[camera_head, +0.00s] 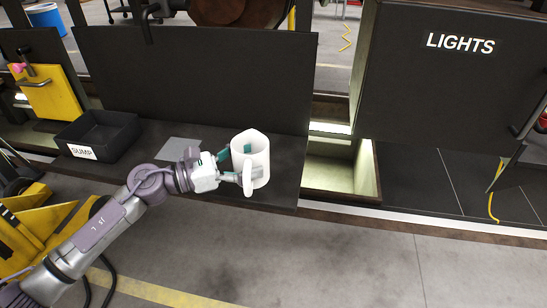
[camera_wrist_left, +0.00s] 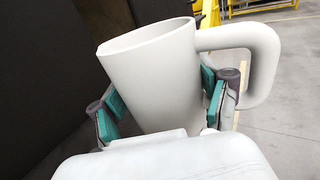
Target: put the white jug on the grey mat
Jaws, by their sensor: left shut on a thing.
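The white jug (camera_head: 252,152) is at the right part of the dark bench top in the head view, its handle toward the front. My left gripper (camera_head: 241,164) comes in from the left and is shut around the jug's body. In the left wrist view the jug (camera_wrist_left: 150,75) fills the middle, slightly tilted in the picture, with teal finger pads on both sides and the handle to the right. I cannot tell whether the jug's base touches the bench. The grey mat (camera_head: 181,147) lies flat on the bench left of the jug, partly hidden by my left wrist. My right gripper is out of view.
A black bin labelled SUMP (camera_head: 98,136) stands at the bench's left end. A dark upright panel (camera_head: 200,75) closes the back.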

